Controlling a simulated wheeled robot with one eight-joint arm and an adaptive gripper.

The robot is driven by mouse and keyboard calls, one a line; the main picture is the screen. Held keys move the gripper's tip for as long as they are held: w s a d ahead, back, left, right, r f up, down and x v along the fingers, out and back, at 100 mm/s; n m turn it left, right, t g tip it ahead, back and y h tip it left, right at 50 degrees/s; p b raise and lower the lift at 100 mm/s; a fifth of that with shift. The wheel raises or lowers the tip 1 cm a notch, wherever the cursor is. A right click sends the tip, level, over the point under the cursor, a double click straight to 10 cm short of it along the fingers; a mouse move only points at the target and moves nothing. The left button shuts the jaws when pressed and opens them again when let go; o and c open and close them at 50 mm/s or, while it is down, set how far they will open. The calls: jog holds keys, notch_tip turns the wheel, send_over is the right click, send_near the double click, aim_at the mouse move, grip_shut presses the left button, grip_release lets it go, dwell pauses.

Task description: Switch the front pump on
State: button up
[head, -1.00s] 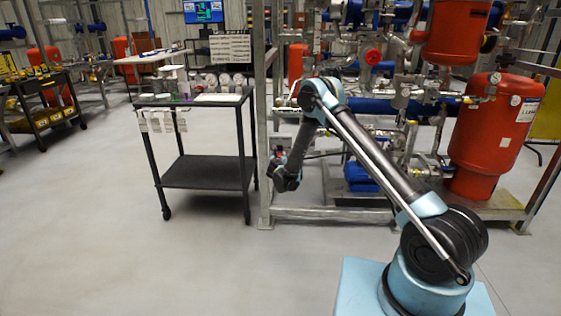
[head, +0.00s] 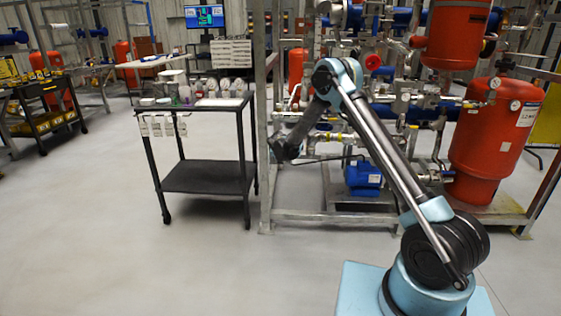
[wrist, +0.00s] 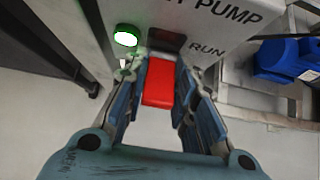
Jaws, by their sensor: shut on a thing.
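In the wrist view a grey panel (wrist: 228,14) carries lettering ending in "T PUMP", the first part cut off, and the word "RUN". A red switch handle (wrist: 159,82) sticks out from a dark slot below the lettering. My gripper (wrist: 164,66) is shut on the red handle, one finger on each side. A green lamp (wrist: 125,38) on the panel, left of the handle, glows brightly. In the head view my gripper end (head: 277,150) is at the skid frame's left post; the panel and handle are too small to make out there.
A blue pump (head: 363,175) sits low on the skid; a blue machine (wrist: 287,60) also shows at right in the wrist view. A black cart (head: 205,177) stands close left of the frame post (head: 264,130). The floor in front is clear.

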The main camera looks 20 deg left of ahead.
jog(key=shift+w, duration=0.1)
dwell(0.3)
jog(key=o, duration=1.1)
jog(key=shift+c, duration=0.2)
jog(key=shift+r, duration=0.1)
jog(key=v, duration=1.1)
jog(key=shift+s+r, duration=0.3)
jog(key=shift+d, duration=0.1)
